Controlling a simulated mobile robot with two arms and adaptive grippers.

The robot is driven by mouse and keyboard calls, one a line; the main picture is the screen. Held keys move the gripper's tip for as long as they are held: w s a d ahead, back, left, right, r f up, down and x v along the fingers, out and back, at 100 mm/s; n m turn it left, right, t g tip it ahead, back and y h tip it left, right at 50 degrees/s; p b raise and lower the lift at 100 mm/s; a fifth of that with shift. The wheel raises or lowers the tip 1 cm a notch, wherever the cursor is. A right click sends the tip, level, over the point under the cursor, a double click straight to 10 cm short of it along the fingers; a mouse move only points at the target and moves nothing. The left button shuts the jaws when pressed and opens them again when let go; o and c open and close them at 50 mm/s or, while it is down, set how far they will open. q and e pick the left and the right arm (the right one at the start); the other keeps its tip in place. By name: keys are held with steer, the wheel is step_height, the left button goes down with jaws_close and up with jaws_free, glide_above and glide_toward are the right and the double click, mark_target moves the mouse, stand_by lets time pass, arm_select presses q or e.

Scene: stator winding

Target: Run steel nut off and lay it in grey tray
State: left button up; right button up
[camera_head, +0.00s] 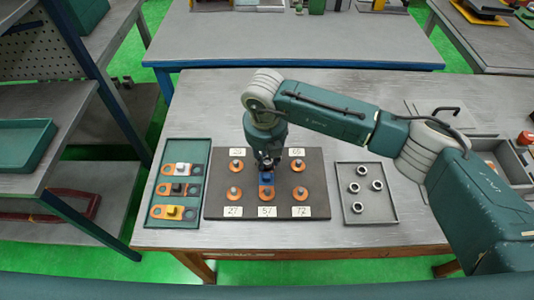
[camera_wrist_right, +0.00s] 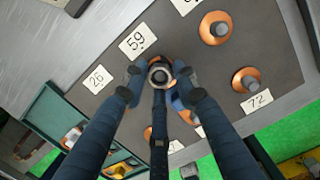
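The steel nut (camera_wrist_right: 159,73) is a bright ring around a dark stud on the dark terminal board (camera_head: 228,205), beside the label 59. My right gripper (camera_wrist_right: 159,72) points down at it, with one fingertip on each side and narrow gaps between. It looks open; contact cannot be made out. In the head view my right gripper (camera_head: 267,165) hides this nut at the back middle of the board. The grey tray (camera_head: 381,209) lies right of the board with several loose nuts in it. My left gripper is not in view.
Orange lugs on studs (camera_head: 236,193) stand around the gripper, and a blue-marked lug (camera_head: 266,179) is just in front. A green tray (camera_head: 189,219) with coloured lug pieces is at the left. Grey bins (camera_head: 512,158) stand at the right.

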steer(key=shift+c, duration=0.5)
jaws_close()
steer(key=shift+w+f+n+b, duration=0.1)
steer(key=shift+f+n+b, duration=0.1)
steer(key=shift+n+b, duration=0.7)
steer(key=shift+c, duration=1.9)
jaws_free()
steer(key=shift+r, duration=0.25)
jaws_close()
steer(key=shift+w+r, duration=0.15)
steer(key=shift+r, duration=0.4)
